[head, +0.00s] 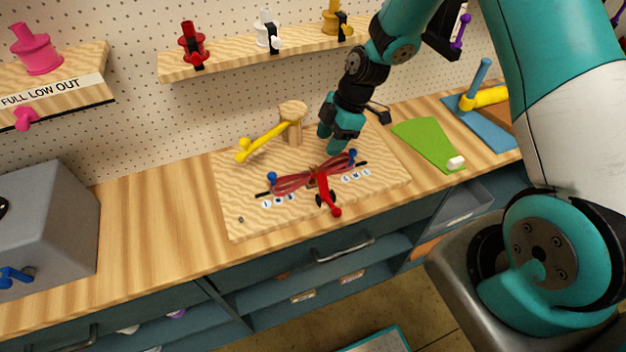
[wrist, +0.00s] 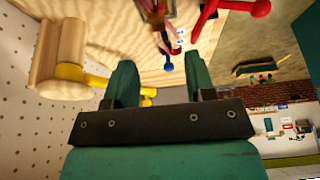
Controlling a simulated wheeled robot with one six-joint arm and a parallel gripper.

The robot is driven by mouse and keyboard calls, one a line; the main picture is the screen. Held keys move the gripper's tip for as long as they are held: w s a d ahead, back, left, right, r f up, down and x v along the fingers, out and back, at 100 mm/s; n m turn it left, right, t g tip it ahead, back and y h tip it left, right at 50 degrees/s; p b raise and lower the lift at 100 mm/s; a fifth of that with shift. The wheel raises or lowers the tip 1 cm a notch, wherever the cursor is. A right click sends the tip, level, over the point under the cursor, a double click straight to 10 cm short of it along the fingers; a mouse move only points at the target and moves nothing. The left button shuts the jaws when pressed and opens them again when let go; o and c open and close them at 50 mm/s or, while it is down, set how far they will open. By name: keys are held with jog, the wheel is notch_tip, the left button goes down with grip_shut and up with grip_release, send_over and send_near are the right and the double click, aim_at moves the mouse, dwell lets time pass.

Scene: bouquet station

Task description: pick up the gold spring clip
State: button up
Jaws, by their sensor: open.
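No gold spring clip can be made out with certainty. A small brownish-gold piece (head: 315,176) sits at the middle of the dark red, bow-shaped ribbon (head: 290,183) on the wooden board; it is too small to tell what it is. In the wrist view a similar piece (wrist: 157,16) shows at the top edge, partly cut off. My gripper (head: 328,143) is open, just behind the ribbon and right of the wooden post. In the wrist view my gripper (wrist: 160,82) has its fingers apart with nothing held between them.
The wooden post (head: 292,125) with a yellow lever (head: 262,140) stands left of my gripper. A red lever (head: 329,197) is at the ribbon's front, with blue knobs (head: 352,154) at its ends. A green sheet (head: 425,140) lies right.

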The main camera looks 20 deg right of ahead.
aim_at(314, 168)
jog(key=b+x, duration=0.4)
jog(key=x, duration=0.6)
jog(key=shift+w+f, duration=0.1)
jog(key=shift+w, duration=0.1)
jog(key=c, duration=0.7)
